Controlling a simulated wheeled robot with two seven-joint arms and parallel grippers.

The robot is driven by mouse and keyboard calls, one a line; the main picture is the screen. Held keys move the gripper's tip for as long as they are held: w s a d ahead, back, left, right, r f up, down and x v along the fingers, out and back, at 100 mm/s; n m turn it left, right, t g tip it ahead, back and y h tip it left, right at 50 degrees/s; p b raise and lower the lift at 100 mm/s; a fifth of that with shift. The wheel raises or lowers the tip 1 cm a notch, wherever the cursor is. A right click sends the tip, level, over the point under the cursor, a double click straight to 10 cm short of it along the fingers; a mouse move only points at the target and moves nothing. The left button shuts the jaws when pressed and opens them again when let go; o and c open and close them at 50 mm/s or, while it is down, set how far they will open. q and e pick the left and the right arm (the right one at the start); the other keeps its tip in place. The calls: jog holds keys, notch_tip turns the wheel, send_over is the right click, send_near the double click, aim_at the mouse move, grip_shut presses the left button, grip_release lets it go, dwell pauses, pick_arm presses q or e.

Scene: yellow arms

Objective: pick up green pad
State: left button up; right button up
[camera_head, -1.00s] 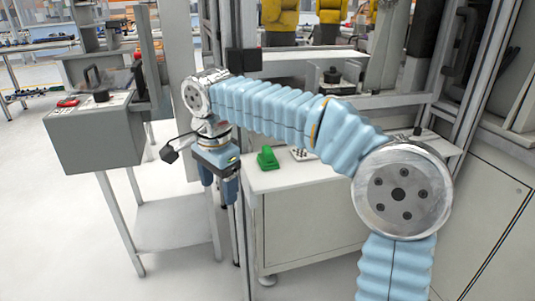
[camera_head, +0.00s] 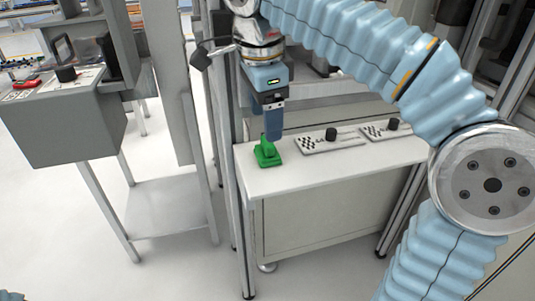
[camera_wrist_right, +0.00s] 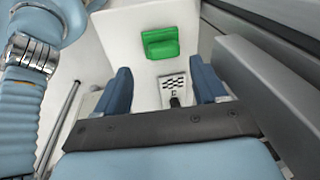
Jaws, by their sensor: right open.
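The green pad (camera_head: 267,154) sits near the left end of a white tabletop (camera_head: 300,176) in the head view. It has a flat base and an upright part. It also shows in the wrist view (camera_wrist_right: 160,45), at the upper middle beyond the fingers. My right gripper (camera_head: 272,124) points down close to the pad, just above or behind it in the head view; contact is not visible. In the wrist view the blue fingers of my right gripper (camera_wrist_right: 163,86) are apart with no object between them. My left gripper is not seen.
Two white panels with black knobs, one nearer (camera_head: 330,140) and one farther right (camera_head: 386,130), lie on the tabletop. A metal post (camera_head: 232,185) stands at its left end. A grey control box (camera_head: 65,120) stands farther left. The tabletop's front strip is clear.

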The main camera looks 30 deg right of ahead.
aim_at(267, 149)
jog(key=f, duration=0.2)
jog(key=d+f+b, duration=0.1)
jog(key=f, duration=0.2)
jog(key=w+f, duration=0.1)
jog(key=f, duration=0.1)
jog(key=shift+d+f, duration=0.15)
jog(key=shift+f, duration=0.2)
jog(key=c, duration=0.7)
